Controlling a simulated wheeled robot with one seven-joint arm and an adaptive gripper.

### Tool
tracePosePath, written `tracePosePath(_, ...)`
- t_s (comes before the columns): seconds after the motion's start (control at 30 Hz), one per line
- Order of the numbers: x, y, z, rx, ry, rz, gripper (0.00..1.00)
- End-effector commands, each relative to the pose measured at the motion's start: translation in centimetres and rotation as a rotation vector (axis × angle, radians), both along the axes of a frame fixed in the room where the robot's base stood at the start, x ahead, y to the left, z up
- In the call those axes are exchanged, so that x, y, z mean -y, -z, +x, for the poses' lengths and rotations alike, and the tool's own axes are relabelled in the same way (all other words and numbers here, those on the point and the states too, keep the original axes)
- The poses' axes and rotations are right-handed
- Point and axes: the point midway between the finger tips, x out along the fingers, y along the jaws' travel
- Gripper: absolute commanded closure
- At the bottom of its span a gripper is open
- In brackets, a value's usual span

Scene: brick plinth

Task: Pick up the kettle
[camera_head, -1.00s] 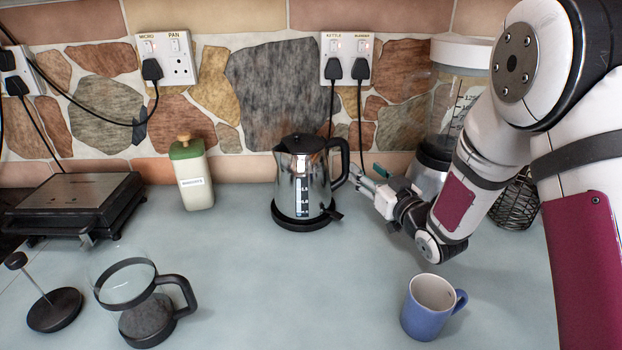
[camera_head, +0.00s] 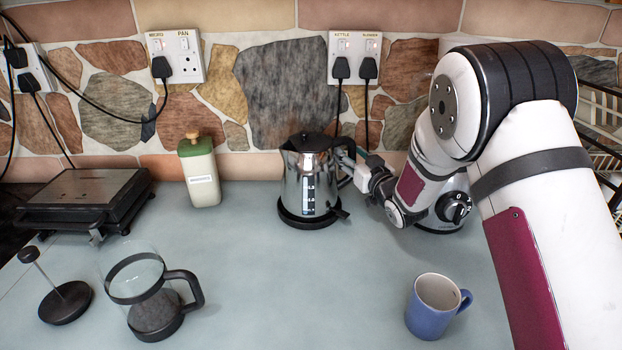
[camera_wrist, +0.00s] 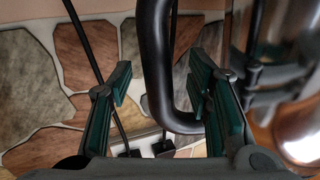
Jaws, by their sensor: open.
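The kettle (camera_head: 307,185) is a shiny metal jug with a black lid, a water scale and a black handle on its right side. It stands upright on its black base (camera_head: 308,220) near the back wall. My gripper (camera_head: 350,159) is at the handle, which it partly hides in the head view. In the wrist view the handle (camera_wrist: 156,60) shows between the two green-padded fingers of my open gripper (camera_wrist: 163,84). The handle's lower bend lies close to the right finger; I cannot tell whether they touch. The kettle's body (camera_wrist: 300,110) is blurred at the right.
A blue mug (camera_head: 431,308) stands at front right, a glass carafe (camera_head: 150,295) and plunger (camera_head: 65,300) at front left. A cream bottle (camera_head: 200,175) and flat grill (camera_head: 85,200) are back left. A blender base (camera_head: 452,210) stands behind my arm. The middle counter is clear.

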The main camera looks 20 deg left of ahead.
Motion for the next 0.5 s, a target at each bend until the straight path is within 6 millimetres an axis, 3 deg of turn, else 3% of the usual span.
tracePosePath(0.13, 0.03, 0.0, -0.02, 0.0, 0.0, 0.0, 0.57)
tracePosePath(0.33, 0.03, -0.01, -0.03, 0.0, 0.0, 0.0, 1.0)
tracePosePath(0.5, 0.04, -0.02, -0.02, 0.0, 0.0, 0.0, 1.0)
